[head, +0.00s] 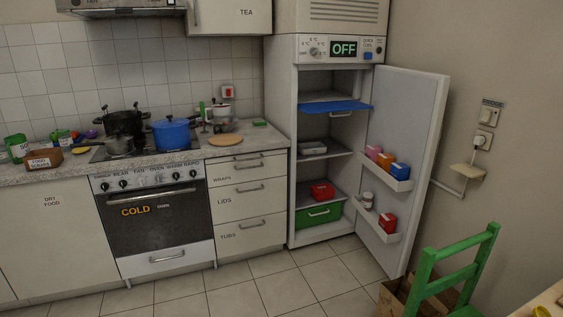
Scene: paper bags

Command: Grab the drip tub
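No item in the head view is marked as the drip tub, and I cannot tell which one it is. The fridge (293,150) stands open, and its display (343,48) reads OFF. Inside, a flat blue piece (337,107) lies at the upper shelf and juts past its front. A grey container (312,148) sits on the middle shelf and a red box (322,190) on the lower one. A green drawer (319,215) is at the bottom. A closed kitchen drawer labelled TUBS (250,234) is left of the fridge. Neither gripper is in view.
The open fridge door (410,110) reaches out to the right, with small boxes and jars on its racks. A green chair (455,275) and a cardboard box (395,300) stand at the lower right. Pots cover the stove (150,200). The tiled floor (255,290) in front is clear.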

